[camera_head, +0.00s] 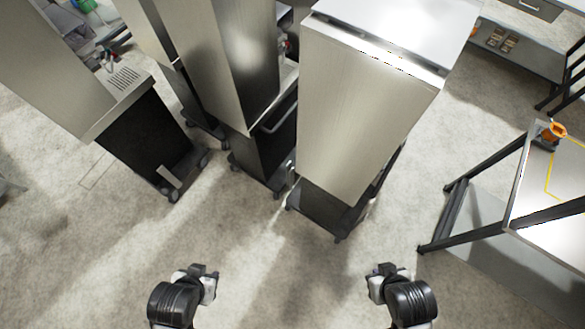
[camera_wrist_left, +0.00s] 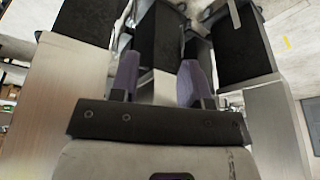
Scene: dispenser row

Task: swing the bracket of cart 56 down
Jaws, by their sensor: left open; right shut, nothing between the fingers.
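Several tall steel dispensers stand on dark wheeled carts in the head view: a left cart (camera_head: 145,140), a middle cart (camera_head: 262,155) and a right cart (camera_head: 335,205). No number 56 can be read, so I cannot tell which is cart 56. A small pale plate (camera_head: 170,178) shows low on the left cart; whether it is the bracket is unclear. My left gripper (camera_head: 207,272) is open and empty, over the floor in front of the carts. Its two purple fingers also show apart in the left wrist view (camera_wrist_left: 160,85). My right gripper (camera_head: 385,271) is shut and empty, apart from the carts.
A table with a dark frame (camera_head: 515,205) stands at the right, with an orange object (camera_head: 554,131) on it. A counter (camera_head: 530,40) is at the back right. The grey floor (camera_head: 280,265) between my grippers and the carts is clear.

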